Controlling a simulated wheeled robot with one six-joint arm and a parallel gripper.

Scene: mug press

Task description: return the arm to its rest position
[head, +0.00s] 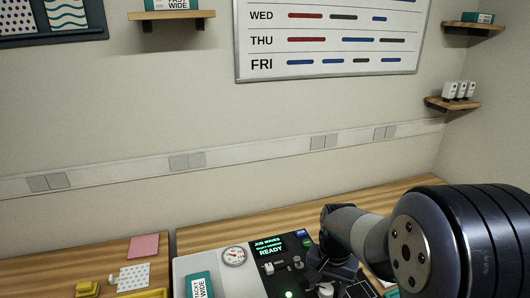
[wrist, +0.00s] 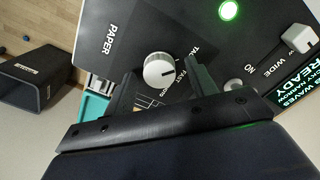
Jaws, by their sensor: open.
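My arm reaches in from the right in the head view, and my gripper (head: 345,278) is low over the right side of the press's control panel. In the wrist view my gripper (wrist: 160,82) is open, with its two dark fingers on either side of a white-topped round knob (wrist: 159,70). Nothing is held; I cannot tell whether a finger touches the knob. The dark panel (wrist: 120,40) carries a lit green button (wrist: 229,10) and a white slide switch (wrist: 299,39) near the word WIDE. The panel's display (head: 268,246) reads READY. My arm hides part of the panel.
The grey press housing (head: 190,264) has a gauge (head: 234,256) and a teal-and-white card (head: 200,286). A pink note (head: 143,246), a dotted sheet (head: 133,277) and yellow items (head: 88,288) lie left on the wooden table. A dark open container (wrist: 35,80) shows in the wrist view.

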